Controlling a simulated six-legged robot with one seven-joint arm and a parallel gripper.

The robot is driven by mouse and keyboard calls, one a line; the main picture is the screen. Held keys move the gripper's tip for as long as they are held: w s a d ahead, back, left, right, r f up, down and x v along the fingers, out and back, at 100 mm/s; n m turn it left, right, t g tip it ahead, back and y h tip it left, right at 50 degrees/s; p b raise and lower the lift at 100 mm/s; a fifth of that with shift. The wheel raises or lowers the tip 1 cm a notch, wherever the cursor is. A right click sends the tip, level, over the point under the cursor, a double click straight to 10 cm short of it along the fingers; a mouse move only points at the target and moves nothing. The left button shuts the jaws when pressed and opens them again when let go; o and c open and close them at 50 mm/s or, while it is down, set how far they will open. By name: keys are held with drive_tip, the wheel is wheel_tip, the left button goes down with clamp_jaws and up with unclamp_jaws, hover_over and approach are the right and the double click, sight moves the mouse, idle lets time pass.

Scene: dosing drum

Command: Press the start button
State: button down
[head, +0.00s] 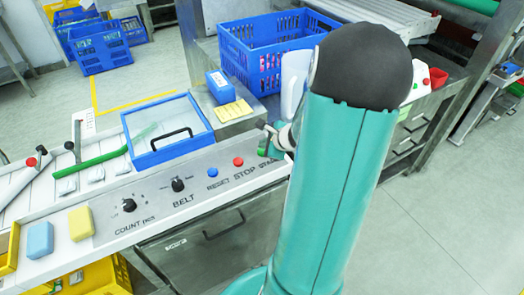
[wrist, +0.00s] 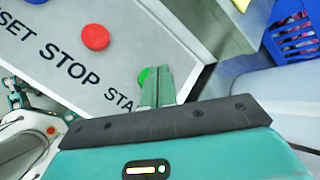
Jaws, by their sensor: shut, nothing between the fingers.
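The green start button (wrist: 143,76) sits on the panel above the partly hidden "START" lettering in the wrist view. My gripper (wrist: 158,70) is shut and empty, and its green fingertips partly cover the button. I cannot tell whether the tips touch it. In the head view my gripper (head: 266,147) is at the right end of the control panel (head: 200,165), and my arm hides part of the area. The red stop button (wrist: 95,37) is left of the fingers in the wrist view and also shows in the head view (head: 238,161).
A blue reset button (head: 212,173) and two black knobs, count (head: 129,205) and belt (head: 178,184), lie further left on the panel. A blue-framed lid (head: 168,134) is behind them. A blue crate (head: 262,55) stands behind my gripper.

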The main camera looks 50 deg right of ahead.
drive_tip(key=shift+f, duration=0.2)
drive_tip(key=shift+f, duration=0.25)
